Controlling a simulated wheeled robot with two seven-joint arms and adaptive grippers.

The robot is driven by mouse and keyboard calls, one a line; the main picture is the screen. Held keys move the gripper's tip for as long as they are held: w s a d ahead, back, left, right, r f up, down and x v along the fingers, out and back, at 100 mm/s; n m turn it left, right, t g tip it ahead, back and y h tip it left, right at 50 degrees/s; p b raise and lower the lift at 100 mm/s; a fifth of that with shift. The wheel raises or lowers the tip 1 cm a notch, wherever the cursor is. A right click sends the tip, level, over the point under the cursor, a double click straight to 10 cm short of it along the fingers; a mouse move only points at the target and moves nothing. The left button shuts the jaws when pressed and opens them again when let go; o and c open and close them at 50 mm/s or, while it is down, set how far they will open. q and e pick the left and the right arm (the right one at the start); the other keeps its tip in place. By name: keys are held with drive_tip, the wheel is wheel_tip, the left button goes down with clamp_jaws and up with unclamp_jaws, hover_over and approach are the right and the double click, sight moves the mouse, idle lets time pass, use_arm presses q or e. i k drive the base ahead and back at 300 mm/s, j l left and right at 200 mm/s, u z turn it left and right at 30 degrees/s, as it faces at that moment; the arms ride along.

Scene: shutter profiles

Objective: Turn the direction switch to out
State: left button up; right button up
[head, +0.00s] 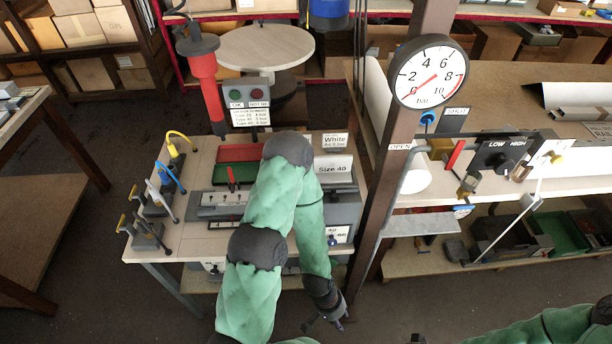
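I cannot make out a switch marked with a direction or "out". A small dark blue knob (332,240) sits on the front of the grey machine (345,212), beside a white label too small to read fully. My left arm reaches across the machine and hides part of it. My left gripper (325,324) hangs low in front of the bench, below the knob and apart from it. Its fingers look spread, with nothing between them.
A dark post with a pressure gauge (431,72) stands right of the machine. A red-handled valve (455,155) and a LOW/HIGH switch box (497,157) are on the right bench. Several small clamps stand on the left bench edge (196,215). The floor in front is clear.

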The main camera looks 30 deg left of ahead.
sight(213, 272)
drive_tip(key=k+j+u, duration=0.2)
drive_tip(key=k, duration=0.3)
drive_tip(key=k+j+u, duration=0.2)
drive_tip(key=k, duration=0.3)
drive_tip(key=k+j+u, duration=0.15)
drive_tip(key=k, duration=0.35)
drive_tip(key=k+j+u, duration=0.2)
drive_tip(key=k+j, duration=0.25)
